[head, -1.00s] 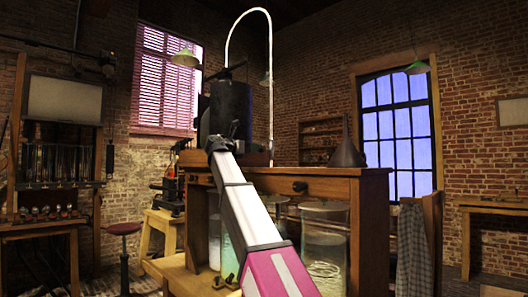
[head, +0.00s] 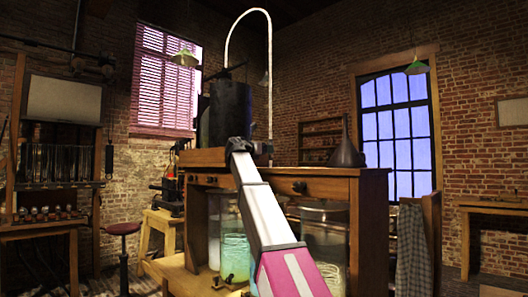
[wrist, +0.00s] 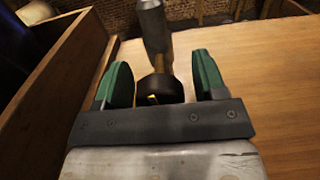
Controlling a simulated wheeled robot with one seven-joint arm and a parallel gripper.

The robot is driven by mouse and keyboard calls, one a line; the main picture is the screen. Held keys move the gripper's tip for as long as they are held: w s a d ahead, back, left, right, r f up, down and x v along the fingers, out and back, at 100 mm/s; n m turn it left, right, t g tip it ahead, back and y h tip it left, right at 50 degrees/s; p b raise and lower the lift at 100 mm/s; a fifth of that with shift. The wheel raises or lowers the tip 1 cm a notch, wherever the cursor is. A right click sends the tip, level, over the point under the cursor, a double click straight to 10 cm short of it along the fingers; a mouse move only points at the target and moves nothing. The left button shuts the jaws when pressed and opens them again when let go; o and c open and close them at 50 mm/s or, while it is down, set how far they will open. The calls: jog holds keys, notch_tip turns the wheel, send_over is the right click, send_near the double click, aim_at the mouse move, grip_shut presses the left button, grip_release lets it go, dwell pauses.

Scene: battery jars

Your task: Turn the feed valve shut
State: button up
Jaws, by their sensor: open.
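In the wrist view a dark round knob (wrist: 160,90) with a small brass piece on it stands between my fingers; it looks like the feed valve. A grey metal cylinder (wrist: 154,25) shows just beyond it. My gripper (wrist: 165,72) is open, with one green finger on each side of the knob. Gaps show beside the knob, and I cannot see either finger touching it. In the head view my own arm hides the gripper and this knob.
A wooden wall (wrist: 50,90) stands left of my gripper, and bare wood (wrist: 260,85) lies to the right. In the head view a black tank (head: 230,110) stands on the wooden bench (head: 320,186), with a dark funnel (head: 346,150) to the right. Glass jars (head: 325,240) stand underneath.

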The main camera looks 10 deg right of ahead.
jog(key=c, duration=0.9)
jog(key=shift+m, duration=0.8)
jog(key=o, duration=0.9)
jog(key=shift+a, duration=0.1)
jog(key=v, duration=1)
jog(key=shift+s+a, duration=0.25)
jog(key=shift+a, duration=0.1)
